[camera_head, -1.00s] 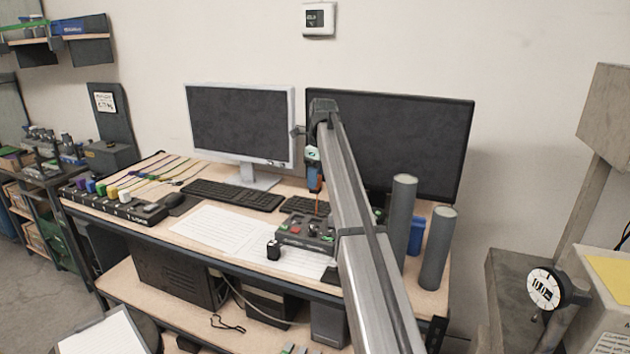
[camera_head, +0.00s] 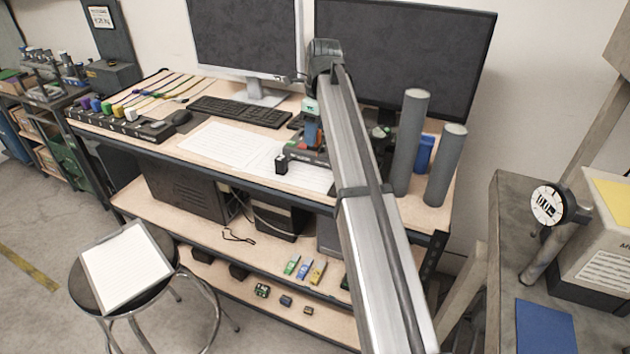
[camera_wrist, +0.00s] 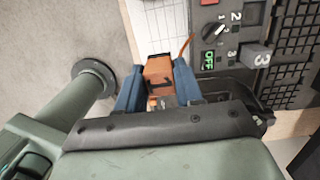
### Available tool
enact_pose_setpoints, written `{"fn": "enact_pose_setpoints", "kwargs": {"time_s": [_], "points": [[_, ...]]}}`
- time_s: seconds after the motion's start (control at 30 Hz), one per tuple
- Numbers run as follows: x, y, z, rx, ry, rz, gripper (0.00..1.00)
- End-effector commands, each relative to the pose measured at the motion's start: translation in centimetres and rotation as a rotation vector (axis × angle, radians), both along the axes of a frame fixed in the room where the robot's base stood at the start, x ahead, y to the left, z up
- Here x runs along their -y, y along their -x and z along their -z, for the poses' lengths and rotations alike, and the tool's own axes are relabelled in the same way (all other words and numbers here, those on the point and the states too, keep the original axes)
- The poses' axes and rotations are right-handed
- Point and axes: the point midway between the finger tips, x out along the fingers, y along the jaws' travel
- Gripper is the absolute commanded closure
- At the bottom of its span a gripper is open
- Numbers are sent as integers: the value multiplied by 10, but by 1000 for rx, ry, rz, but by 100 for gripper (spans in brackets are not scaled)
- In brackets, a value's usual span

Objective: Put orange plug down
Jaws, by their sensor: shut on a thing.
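The orange plug (camera_wrist: 159,72) shows in the wrist view between the two blue fingers of my gripper (camera_wrist: 158,80), which is shut on it. A thin orange cable runs up from the plug. The plug is beside a dark control box (camera_wrist: 228,38) with a knob, numbers and a green OFF display. In the head view my gripper (camera_head: 312,138) hangs over the desk close to the control box, and my arm covers part of the box. I cannot tell whether the plug touches anything beneath it.
A power strip with coloured plugs (camera_head: 112,112) lies along the left of the desk (camera_head: 205,157). Paper sheets (camera_head: 222,142) and a keyboard (camera_head: 240,111) lie in the middle. Two grey cylinders (camera_head: 410,145) stand on the right. A stool (camera_head: 166,253) holds a paper-covered board (camera_head: 125,266).

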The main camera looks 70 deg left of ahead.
Motion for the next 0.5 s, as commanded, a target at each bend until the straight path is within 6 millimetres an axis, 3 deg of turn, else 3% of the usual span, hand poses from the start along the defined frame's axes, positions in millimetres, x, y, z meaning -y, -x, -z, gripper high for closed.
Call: {"fn": "enact_pose_setpoints", "kwargs": {"time_s": [0.07, 0.27, 0.5], "points": [[14, 3, 6, 0, 0, 9, 94], [13, 3, 22, -2, 3, 32, 94], [13, 2, 60, -2, 3, 32, 94]]}}
